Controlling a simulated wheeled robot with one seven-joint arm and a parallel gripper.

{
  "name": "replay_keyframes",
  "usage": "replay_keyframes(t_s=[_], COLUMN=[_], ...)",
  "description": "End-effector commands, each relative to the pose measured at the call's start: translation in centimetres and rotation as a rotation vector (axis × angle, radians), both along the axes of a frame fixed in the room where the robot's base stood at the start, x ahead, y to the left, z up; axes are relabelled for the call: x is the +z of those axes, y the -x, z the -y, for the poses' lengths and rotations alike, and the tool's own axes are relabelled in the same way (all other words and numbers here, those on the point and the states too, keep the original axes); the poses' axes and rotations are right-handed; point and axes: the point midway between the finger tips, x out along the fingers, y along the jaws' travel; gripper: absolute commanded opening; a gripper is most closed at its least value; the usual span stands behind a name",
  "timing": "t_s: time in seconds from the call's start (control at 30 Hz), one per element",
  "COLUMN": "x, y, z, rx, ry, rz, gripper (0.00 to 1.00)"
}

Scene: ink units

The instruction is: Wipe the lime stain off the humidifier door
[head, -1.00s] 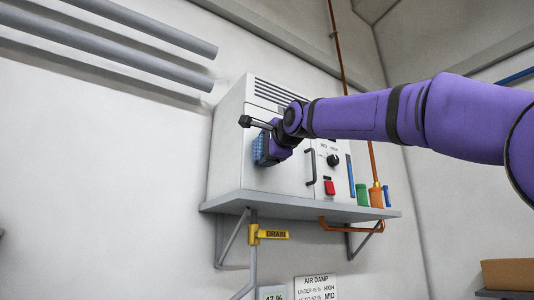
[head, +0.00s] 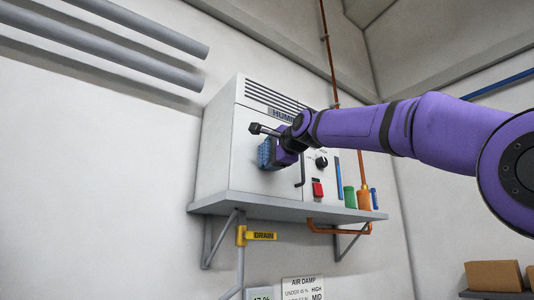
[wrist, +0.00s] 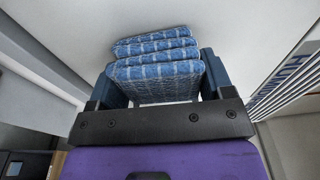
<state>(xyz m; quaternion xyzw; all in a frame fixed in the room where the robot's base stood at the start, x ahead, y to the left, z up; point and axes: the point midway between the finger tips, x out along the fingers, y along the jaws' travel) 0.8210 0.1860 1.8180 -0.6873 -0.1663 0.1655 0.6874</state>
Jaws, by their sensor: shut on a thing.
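The humidifier (head: 216,145) is a white box on a wall shelf in the head view. Its door (head: 250,115) is the plain white front panel, with a dark handle (head: 301,172) at its right. My gripper (head: 268,152) is at the door, shut on a folded blue cloth with pale lines (head: 264,154). In the wrist view, the cloth (wrist: 157,48) sits between the fingers, its folds facing the white panel. It appears at or very near the door; contact cannot be told for sure. I see no lime stain; the cloth and gripper cover part of the door.
A dial (head: 321,162) and red switch (head: 318,189) are right of the handle. A yellow DRAIN tag (head: 261,236) hangs below. Grey pipes (head: 110,50) run at upper left.

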Motion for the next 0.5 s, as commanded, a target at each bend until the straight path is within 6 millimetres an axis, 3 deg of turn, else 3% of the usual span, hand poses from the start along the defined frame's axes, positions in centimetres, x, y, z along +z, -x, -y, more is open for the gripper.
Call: replay_keyframes(t_s=[0.5], x=[-0.2], y=[-1.7], z=[2.3], rx=[-0.004], ry=[0.000], rz=[-0.003], gripper=[0.55])
